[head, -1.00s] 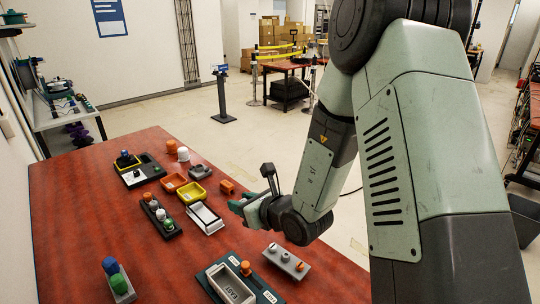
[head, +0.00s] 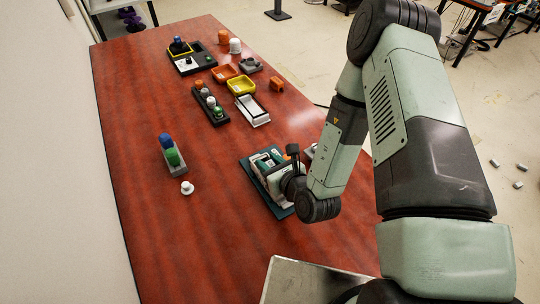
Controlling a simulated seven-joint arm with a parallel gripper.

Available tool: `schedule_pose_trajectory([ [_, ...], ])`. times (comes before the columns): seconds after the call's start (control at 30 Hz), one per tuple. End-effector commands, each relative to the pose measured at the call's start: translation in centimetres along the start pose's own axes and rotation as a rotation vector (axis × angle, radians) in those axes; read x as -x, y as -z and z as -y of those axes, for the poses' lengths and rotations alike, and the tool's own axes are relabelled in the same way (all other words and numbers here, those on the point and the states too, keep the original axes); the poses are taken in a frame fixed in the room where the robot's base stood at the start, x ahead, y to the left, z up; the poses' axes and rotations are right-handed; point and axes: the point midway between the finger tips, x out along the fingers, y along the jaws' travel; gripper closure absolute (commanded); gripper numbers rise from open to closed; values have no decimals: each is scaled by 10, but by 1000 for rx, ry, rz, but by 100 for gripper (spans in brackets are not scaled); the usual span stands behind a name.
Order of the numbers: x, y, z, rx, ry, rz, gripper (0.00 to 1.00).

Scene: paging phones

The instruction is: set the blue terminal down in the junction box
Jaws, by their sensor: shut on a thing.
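My gripper (head: 268,164) is over the dark board with a pale open box (head: 248,163), at the middle right of the table. Its fingers are low at the box, and my wrist covers much of it. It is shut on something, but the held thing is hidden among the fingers. I cannot tell for certain which container is the junction box. A blue-capped piece (head: 165,140) stands upright beside a green one in a grey block at the left. Another blue piece (head: 178,42) stands in a dark tray at the back.
A small white knob (head: 187,188) lies by the grey block (head: 178,172). Behind are a dark rack (head: 221,121) of several knobs, a white tray (head: 253,111), a yellow bin (head: 241,86) and an orange bin (head: 224,72). The front left of the table is clear.

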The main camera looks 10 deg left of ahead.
Motion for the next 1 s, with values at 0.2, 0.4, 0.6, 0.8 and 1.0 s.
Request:
schedule_pose_trajectory([
  [0.2, 0, -1, 0, 0, 0, 0, 94],
  [0.4, 0, 2, 0, -1, 0, -1, 94],
  [0.6, 0, 3, 0, -1, 0, 0, 94],
  [0.8, 0, 3, 0, -1, 0, 0, 94],
  [1.0, -1, 6, 0, -1, 0, 0, 94],
])
